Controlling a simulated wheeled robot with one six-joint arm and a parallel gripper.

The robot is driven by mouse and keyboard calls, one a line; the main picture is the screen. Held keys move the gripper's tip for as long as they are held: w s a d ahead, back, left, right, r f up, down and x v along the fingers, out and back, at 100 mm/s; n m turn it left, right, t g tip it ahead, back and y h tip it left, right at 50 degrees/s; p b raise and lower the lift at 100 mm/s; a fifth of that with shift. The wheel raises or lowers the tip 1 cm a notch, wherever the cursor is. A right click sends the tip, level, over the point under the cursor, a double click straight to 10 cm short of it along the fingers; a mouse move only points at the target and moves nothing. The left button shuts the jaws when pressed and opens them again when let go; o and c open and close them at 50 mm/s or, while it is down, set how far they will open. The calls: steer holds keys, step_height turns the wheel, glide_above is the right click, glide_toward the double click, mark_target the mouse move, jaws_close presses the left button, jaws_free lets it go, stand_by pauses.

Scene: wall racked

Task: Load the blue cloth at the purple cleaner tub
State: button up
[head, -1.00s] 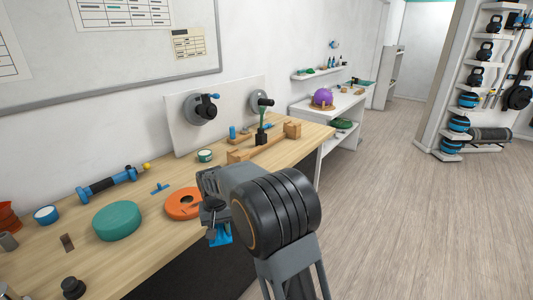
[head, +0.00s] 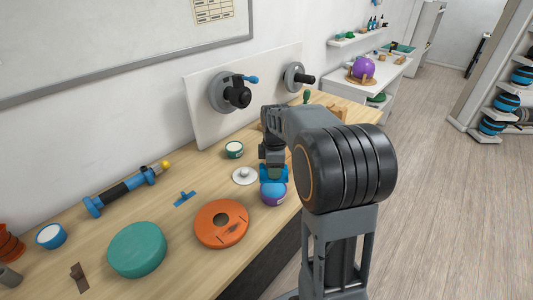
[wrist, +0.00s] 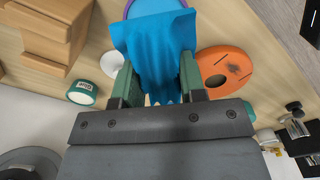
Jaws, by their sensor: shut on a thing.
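The blue cloth (wrist: 155,45) hangs between the green fingers of my gripper (wrist: 158,78), which is shut on it. In the head view the cloth (head: 275,174) is a small blue patch under my gripper (head: 272,160). The purple cleaner tub (head: 273,193) stands on the bench directly below or just behind the cloth.
A white knobbed disc (head: 244,175) lies just left of the tub. An orange ring (head: 221,224), a teal disc (head: 137,250) and a small green-and-white tub (head: 235,149) are nearby. Wooden blocks (wrist: 48,30) stand on the other side. Wall-board fittings (head: 232,93) rise behind.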

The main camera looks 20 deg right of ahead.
steer(key=shift+w+d+f+n, duration=0.1)
steer(key=shift+w+n, duration=0.1)
steer(key=shift+n, duration=0.1)
steer(key=b, duration=0.4)
glide_above(274, 188)
step_height(274, 188, down, 5)
steer(key=shift+r, duration=0.1)
steer(key=shift+f+b, duration=0.3)
steer(key=shift+f, duration=0.05)
steer(key=shift+f+b, duration=0.3)
steer(key=shift+f, duration=0.3)
stand_by(1.4)
steer(key=shift+r+p, duration=2.9)
steer(key=shift+r, duration=0.65)
